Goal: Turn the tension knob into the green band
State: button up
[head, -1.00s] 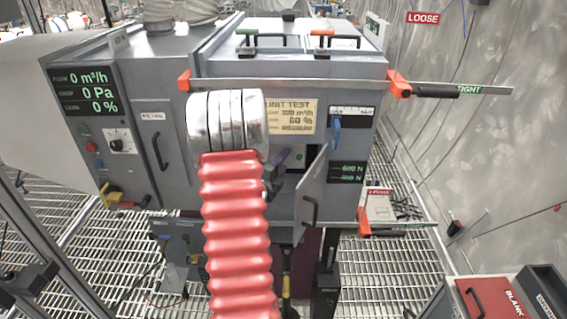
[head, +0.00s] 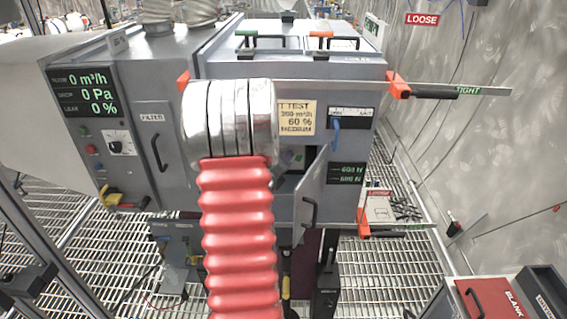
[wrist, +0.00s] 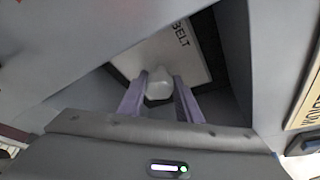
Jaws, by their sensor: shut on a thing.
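The tension knob (wrist: 159,84) is a pale, rounded knob on a light plate marked BELT (wrist: 180,50), inside a recess of the grey cabinet. In the wrist view my gripper (wrist: 160,88) has its two purple fingers on either side of the knob, shut on it. In the head view my arm hides the gripper and knob. The green band cannot be made out in the wrist view. A small dark display (head: 347,173) beside the opening shows two green lines in N, which look like about 600 each but are blurry.
An open grey door (head: 311,190) stands right of the recess. The cabinet's left display (head: 86,92) reads zero on every line. Orange-ended clamp bars (head: 398,84) cross the cabinet's front. A yellow note (head: 297,118) and a blue-handled switch (head: 336,130) sit above the recess.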

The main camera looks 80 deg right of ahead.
jog(key=shift+s+a+f, duration=0.1)
jog(key=shift+s+f, duration=0.1)
jog(key=shift+f, duration=0.1)
jog(key=o, duration=1)
jog(key=shift+w+r, duration=0.1)
jog(key=shift+r, duration=0.1)
jog(key=shift+o, duration=0.2)
jog(key=v, duration=1.3)
jog(key=shift+a, duration=0.35)
